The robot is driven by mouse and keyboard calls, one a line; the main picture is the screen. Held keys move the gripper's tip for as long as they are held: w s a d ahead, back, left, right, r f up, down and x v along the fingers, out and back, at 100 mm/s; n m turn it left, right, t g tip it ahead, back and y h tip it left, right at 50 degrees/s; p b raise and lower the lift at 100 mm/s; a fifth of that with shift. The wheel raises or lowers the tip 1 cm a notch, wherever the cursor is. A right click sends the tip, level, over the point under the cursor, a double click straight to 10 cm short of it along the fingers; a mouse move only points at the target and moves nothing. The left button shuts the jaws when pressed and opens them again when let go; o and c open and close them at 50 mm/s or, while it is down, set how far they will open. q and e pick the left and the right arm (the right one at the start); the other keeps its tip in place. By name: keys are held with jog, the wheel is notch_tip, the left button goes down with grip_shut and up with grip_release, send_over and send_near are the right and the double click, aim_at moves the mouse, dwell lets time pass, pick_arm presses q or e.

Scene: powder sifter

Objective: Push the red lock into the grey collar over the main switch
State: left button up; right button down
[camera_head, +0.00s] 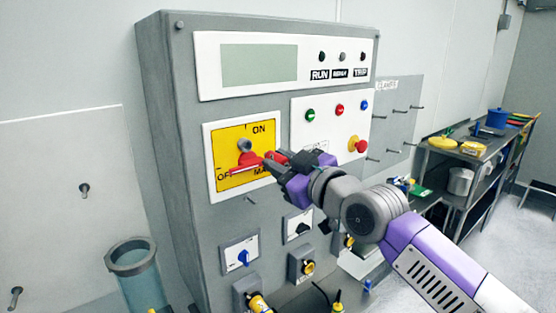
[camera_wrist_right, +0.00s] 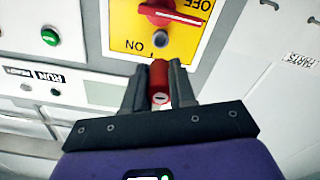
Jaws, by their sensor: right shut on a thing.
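The main switch is a red handle (camera_head: 244,163) on a yellow plate (camera_head: 232,137); it also shows in the right wrist view (camera_wrist_right: 165,12). It lies slanted, with one end towards the OFF mark. The grey collar (camera_head: 244,145) sits just above the handle, and in the right wrist view (camera_wrist_right: 160,40) it faces me. My right gripper (camera_head: 270,163) is shut on the red lock (camera_head: 277,156), to the right of the collar. In the right wrist view the lock (camera_wrist_right: 159,76) is between the fingers, apart from the collar. My left gripper is not in view.
The grey cabinet (camera_head: 168,110) carries coloured buttons and a red knob (camera_head: 361,146) near my right arm. Smaller switches (camera_head: 240,256) are below. A clear cylinder (camera_head: 137,275) stands at the left. A shelf (camera_head: 455,160) with containers is at the far right.

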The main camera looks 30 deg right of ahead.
jog(key=w+p, duration=0.1)
jog(key=w, duration=0.6)
jog(key=shift+a+p, duration=0.3)
jog(key=shift+p, duration=0.05)
jog(key=shift+f+b, duration=0.2)
jog(key=shift+b, duration=0.5)
dwell(1.1)
jog(key=shift+w, duration=0.8)
dwell(0.3)
jog(key=c, duration=0.8)
grip_release()
jog(key=shift+c, duration=0.2)
jog(key=shift+s, duration=0.1)
